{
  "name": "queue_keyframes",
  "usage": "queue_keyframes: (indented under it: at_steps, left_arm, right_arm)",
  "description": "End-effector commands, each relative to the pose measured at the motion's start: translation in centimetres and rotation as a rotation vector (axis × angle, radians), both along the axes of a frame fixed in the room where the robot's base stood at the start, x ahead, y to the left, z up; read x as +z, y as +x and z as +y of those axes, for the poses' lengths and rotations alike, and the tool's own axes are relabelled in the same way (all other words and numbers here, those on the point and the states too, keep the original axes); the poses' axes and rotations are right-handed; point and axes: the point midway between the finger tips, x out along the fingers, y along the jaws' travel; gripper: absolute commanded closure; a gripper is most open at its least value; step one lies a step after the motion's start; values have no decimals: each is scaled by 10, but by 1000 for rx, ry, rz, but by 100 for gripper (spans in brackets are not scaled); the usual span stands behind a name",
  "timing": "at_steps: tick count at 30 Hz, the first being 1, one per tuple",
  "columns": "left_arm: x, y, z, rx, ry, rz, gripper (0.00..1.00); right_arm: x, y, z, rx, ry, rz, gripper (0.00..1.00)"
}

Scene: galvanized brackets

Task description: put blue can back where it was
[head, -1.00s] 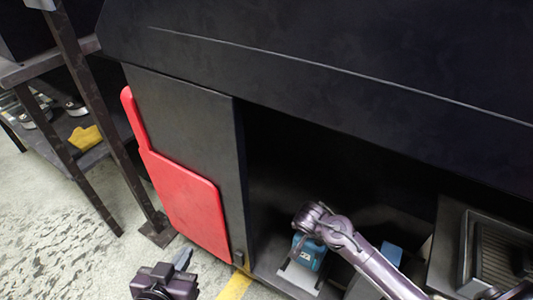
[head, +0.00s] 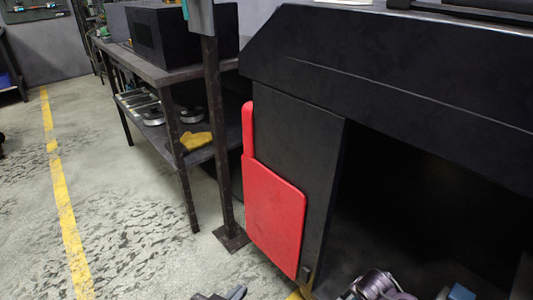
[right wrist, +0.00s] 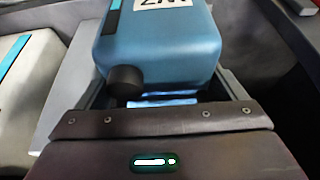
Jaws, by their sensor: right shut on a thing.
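The blue can (right wrist: 160,45), with a black cap and a white label on top, fills the upper middle of the right wrist view. My right gripper (right wrist: 160,96) is shut on it. My left gripper (head: 224,295) is barely in at the bottom edge of the head view, over the floor. I cannot tell whether it is open.
A black cabinet (head: 400,80) with a dark opening fills the right; a red panel (head: 275,215) is on its side. Another blue thing (head: 460,292) shows low in the opening. A pale box (right wrist: 25,90) lies left of the can.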

Motion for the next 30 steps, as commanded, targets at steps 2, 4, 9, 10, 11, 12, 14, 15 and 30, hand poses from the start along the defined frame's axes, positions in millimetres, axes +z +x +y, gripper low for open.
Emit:
queue_keyframes:
  at_steps: [2,4,9,10,11,12,14,15,30]
  left_arm:
    - [1,1,0,0,0,-2,100]
    - [1,1,0,0,0,-3,100]
    - [2,1,0,0,0,-3,100]
    - [2,1,0,-1,0,-4,100]
    - [2,1,0,0,0,-5,100]
    - [2,2,0,0,-1,-6,100]
    - [3,2,0,0,0,-7,100]
    - [3,2,0,0,0,-7,100]
    - [2,2,0,0,-1,-6,100]
  right_arm:
    - [3,2,0,-1,0,-6,80]
    - [8,5,6,15,2,-9,80]
    - [20,9,24,62,3,-9,80]
    - [23,10,28,74,3,-10,80]
    - [26,11,32,85,4,-10,80]
    - [30,12,37,100,3,-10,80]
    - [37,14,46,125,4,-11,80]
    - [42,16,53,145,4,-11,80]
    - [180,24,174,589,8,-19,80]
